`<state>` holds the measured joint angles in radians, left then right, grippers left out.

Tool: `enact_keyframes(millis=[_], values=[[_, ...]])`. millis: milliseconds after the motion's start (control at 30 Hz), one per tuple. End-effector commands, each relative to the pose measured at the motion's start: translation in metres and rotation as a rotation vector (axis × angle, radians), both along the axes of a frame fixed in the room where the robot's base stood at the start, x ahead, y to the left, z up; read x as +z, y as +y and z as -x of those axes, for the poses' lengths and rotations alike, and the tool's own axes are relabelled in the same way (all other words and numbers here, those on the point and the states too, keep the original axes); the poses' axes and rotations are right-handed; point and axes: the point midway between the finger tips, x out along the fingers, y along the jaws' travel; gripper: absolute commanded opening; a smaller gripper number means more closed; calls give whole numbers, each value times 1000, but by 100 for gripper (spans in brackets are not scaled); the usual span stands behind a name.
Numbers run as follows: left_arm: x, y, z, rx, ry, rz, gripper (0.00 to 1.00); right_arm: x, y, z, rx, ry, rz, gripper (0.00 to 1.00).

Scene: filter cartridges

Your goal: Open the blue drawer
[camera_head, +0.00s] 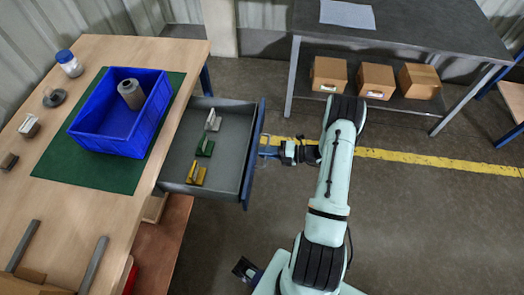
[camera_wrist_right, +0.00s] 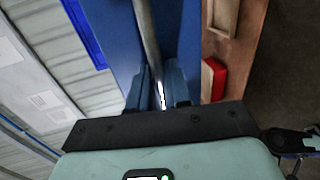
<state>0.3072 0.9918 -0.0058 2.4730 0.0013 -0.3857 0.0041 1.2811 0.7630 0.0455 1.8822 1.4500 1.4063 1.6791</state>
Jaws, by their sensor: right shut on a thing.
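The blue drawer's front (camera_head: 254,155) stands well out from the wooden workbench, and its grey tray (camera_head: 228,123) is exposed. Inside lie a grey clip-like part (camera_head: 212,121), a green one (camera_head: 205,147) and a yellow one (camera_head: 196,175). My right gripper (camera_head: 269,152) is at the outer side of the drawer front. In the right wrist view my right gripper (camera_wrist_right: 160,92) is shut on the drawer's grey bar handle (camera_wrist_right: 147,40), which runs up between the fingers in front of the blue face (camera_wrist_right: 116,35).
The workbench (camera_head: 110,215) carries a blue bin (camera_head: 108,138) with a grey cylinder (camera_head: 131,94) on a green mat (camera_head: 50,168). A dark table (camera_head: 415,30) with several cardboard boxes (camera_head: 376,80) beneath stands at the back. Floor right of my right arm is free.

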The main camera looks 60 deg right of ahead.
Motion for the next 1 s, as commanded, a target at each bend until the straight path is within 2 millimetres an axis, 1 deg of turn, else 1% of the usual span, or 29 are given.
enact_keyframes(millis=[267,300,333,600,733,867,1000], values=[[0,0,0,0,0,0,0,0,0,0,0,1,0,0],[0,0,0,0,0,0,0,0,0,0,0,1,0,24],[0,0,0,0,0,0,0,0,0,0,0,1,0,31],[0,0,0,0,0,0,0,0,0,0,-1,1,1,31],[0,0,0,0,0,0,0,1,-3,6,-3,2,1,31],[-1,0,0,0,0,0,0,5,-11,24,-4,2,2,31],[-2,0,1,0,1,0,0,11,-23,53,-6,3,3,31]])
